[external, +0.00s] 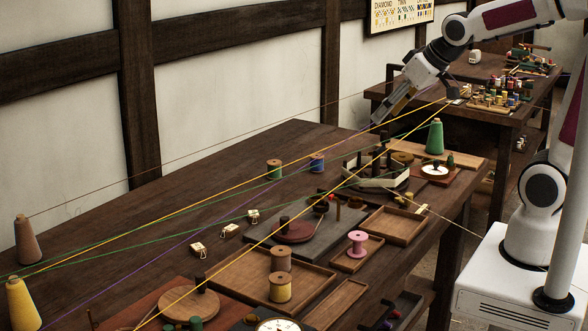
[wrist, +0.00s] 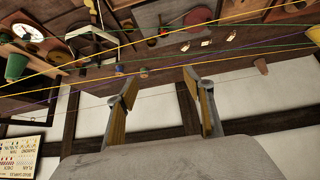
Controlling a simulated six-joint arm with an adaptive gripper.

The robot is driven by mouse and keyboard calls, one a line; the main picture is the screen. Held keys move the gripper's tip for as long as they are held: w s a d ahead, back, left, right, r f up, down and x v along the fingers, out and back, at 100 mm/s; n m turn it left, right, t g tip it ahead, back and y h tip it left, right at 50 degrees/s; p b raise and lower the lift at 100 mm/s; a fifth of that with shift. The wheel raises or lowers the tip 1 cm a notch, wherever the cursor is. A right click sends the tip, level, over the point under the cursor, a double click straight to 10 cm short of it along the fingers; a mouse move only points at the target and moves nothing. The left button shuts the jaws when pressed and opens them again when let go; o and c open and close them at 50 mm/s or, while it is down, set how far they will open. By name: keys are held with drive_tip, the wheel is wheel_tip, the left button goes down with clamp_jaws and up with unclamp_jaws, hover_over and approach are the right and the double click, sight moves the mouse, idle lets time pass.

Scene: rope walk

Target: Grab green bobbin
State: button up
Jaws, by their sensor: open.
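The green bobbin (external: 274,169), a small wooden spool with green thread, stands upright toward the back of the dark table in the external view. It is small in the wrist view (wrist: 144,72), beyond the gap between my fingers. A blue bobbin (external: 317,163) stands to its right; it also shows in the wrist view (wrist: 119,69). My gripper (external: 377,120) is open and empty, in the air above the table's far end, right of and higher than both bobbins. Its two fingers also show spread in the wrist view (wrist: 160,82).
Yellow, green and purple threads (external: 230,190) stretch across the table, some passing near my gripper. A green cone (external: 435,138), a wooden winder (external: 375,180), trays (external: 396,226) and a pink spool (external: 357,243) stand to the right. The table around the green bobbin is mostly clear.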

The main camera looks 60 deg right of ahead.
sight(280, 165)
drive_tip(key=w+d+f+t+h, duration=0.15)
drive_tip(key=w+d+f, duration=0.25)
drive_tip(key=w, duration=0.8)
drive_tip(key=w+d+f+t+y, duration=0.1)
drive_tip(key=w+d+f+t, duration=0.2)
drive_tip(key=w, duration=1)
drive_tip(key=shift+m+t+h, duration=0.75)
drive_tip(key=shift+m+t, duration=0.05)
drive_tip(key=shift+t, duration=0.05)
drive_tip(key=w+d+f, duration=0.2)
drive_tip(key=w+f, duration=0.2)
drive_tip(key=f, duration=0.2)
drive_tip(key=w+d+f, duration=0.3)
drive_tip(key=f, duration=0.3)
drive_tip(key=w+d+f, duration=0.3)
drive_tip(key=w+f, duration=0.1)
drive_tip(key=f, duration=0.2)
drive_tip(key=shift+w+f, duration=0.3)
drive_tip(key=shift+f, duration=0.05)
drive_tip(key=shift+w, duration=0.1)
drive_tip(key=shift+x, duration=1.2)
drive_tip(key=shift+f, duration=0.1)
drive_tip(key=shift+f+x, duration=0.15)
drive_tip(key=shift+x, duration=0.5)
drive_tip(key=shift+f+x, duration=0.15)
drive_tip(key=shift+x, duration=1.65)
